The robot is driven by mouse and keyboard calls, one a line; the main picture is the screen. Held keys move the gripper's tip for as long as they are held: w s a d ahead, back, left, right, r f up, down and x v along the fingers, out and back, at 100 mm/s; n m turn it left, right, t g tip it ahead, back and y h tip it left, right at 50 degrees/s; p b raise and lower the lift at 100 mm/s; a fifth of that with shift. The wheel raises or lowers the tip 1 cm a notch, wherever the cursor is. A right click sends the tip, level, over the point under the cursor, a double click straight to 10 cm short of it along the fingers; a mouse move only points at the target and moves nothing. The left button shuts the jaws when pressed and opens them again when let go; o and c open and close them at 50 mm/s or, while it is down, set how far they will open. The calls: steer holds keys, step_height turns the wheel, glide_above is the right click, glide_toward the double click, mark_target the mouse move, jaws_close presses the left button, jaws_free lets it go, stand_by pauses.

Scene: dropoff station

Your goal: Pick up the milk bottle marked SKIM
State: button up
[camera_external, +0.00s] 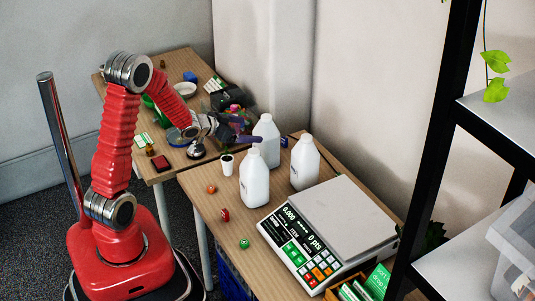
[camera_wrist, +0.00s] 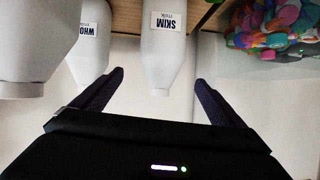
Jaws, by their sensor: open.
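The milk bottle marked SKIM (camera_wrist: 163,58) is white and shows inverted in the middle of the wrist view, its neck between the fingertips of my gripper (camera_wrist: 159,77). The fingers are apart on either side, with nothing held. In the external view my gripper (camera_external: 252,130) reaches right, beside the rearmost white bottle (camera_external: 269,136), which fits the SKIM one. Labels cannot be read there. A bottle marked WHO… (camera_wrist: 88,50) stands left of it in the wrist view; a third bottle (camera_wrist: 22,60) is at the far left, its label out of view.
In the external view, two other bottles, front (camera_external: 254,182) and right (camera_external: 304,165), stand close by. A scale (camera_external: 345,220) is in front of them. A clear bin of colourful pieces (camera_wrist: 275,58) is at the right in the wrist view.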

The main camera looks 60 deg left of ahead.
mark_target(264, 136)
steer(key=shift+w+a+f+t+h, duration=0.1)
steer(key=shift+a+f+t+h, duration=0.1)
steer(key=shift+f, duration=0.4)
steer(key=shift+s+a+f+t+h, duration=0.1)
steer(key=shift+f+t+h, duration=0.1)
steer(key=shift+f, duration=0.4)
steer(key=shift+w+a+f+t+h, duration=0.1)
steer(key=shift+a+f+h, duration=0.1)
steer(key=shift+f, duration=0.4)
steer(key=shift+x, duration=4.3)
steer(key=x, duration=0.5)
steer(key=shift+w+a, duration=0.1)
steer(key=c, duration=1.1)
